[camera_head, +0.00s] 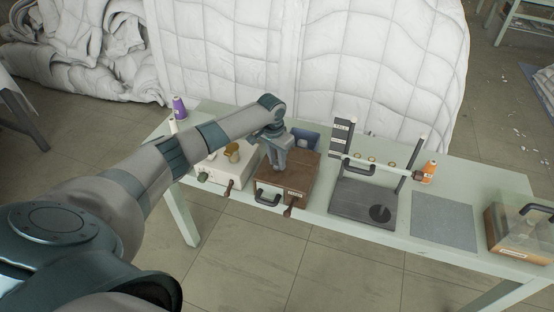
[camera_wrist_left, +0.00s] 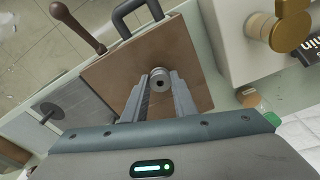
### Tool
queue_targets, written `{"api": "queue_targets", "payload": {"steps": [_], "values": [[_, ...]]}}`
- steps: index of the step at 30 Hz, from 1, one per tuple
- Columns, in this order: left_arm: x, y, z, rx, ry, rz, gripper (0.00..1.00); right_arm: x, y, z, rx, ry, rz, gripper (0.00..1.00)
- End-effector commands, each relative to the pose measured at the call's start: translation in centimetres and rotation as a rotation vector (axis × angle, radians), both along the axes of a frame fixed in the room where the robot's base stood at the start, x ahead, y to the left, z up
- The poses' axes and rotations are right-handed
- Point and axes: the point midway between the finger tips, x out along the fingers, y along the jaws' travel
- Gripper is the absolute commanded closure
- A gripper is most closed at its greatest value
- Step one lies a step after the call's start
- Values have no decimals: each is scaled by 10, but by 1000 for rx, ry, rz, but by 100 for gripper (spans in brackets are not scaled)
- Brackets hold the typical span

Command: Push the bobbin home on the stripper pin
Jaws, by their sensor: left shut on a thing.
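My left gripper (camera_head: 277,168) points down over the brown box (camera_head: 302,166) on the table. In the left wrist view, its two fingers (camera_wrist_left: 159,93) are closed on a small grey metal bobbin (camera_wrist_left: 159,79), with the bobbin's round end and dark centre hole facing the camera. The brown box top (camera_wrist_left: 190,62) lies behind the bobbin. I cannot tell whether the bobbin touches it. No stripper pin can be made out clearly; a pin under the bobbin would be hidden. My right gripper is not in view.
A cream box with a brass knob (camera_head: 232,153) stands left of the brown box. Right of it are a dark stand (camera_head: 362,203), an orange thread cone (camera_head: 429,171), a grey mat (camera_head: 444,222) and a clear-covered case (camera_head: 520,228). A blue bin (camera_head: 311,136) is behind.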

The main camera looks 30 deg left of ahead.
Motion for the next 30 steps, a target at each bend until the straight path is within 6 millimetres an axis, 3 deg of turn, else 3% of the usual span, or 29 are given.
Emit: {"api": "queue_targets", "payload": {"steps": [13,14,16,30], "values": [[0,0,-9,0,0,1,96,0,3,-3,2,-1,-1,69],[0,0,-9,0,0,1,68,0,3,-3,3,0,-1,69],[0,0,-9,0,0,1,53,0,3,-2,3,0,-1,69],[0,0,-3,-1,-1,0,53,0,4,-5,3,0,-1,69]]}}
